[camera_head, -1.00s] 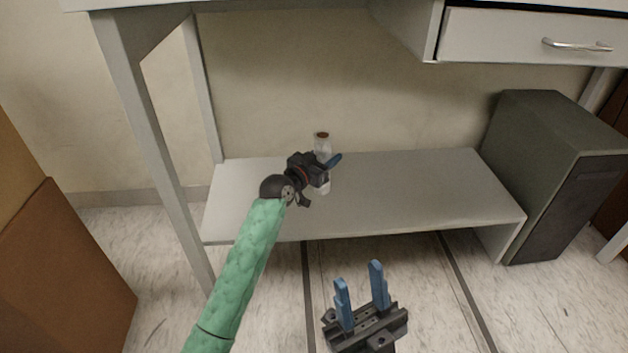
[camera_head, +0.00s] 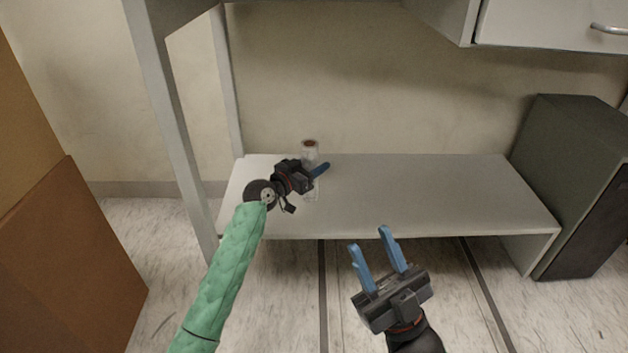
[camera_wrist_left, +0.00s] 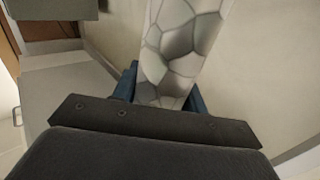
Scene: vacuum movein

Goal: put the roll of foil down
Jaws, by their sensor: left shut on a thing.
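The roll of foil (camera_head: 310,153) stands upright at the left part of the low grey shelf (camera_head: 420,190), with a brown top end and a pale body. My left gripper (camera_head: 316,176) is shut around its middle. In the left wrist view the roll (camera_wrist_left: 180,45) shows a grey and white cracked pattern between the blue fingers. I cannot tell whether its lower end touches the shelf. My right gripper (camera_head: 374,256) is open and empty, in front of the shelf over the floor.
A dark grey cabinet (camera_head: 575,170) stands at the shelf's right end. A desk leg (camera_head: 175,130) rises at the left, and a drawer (camera_head: 550,22) hangs above on the right. A brown box (camera_head: 75,260) is at far left. The shelf's middle and right are clear.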

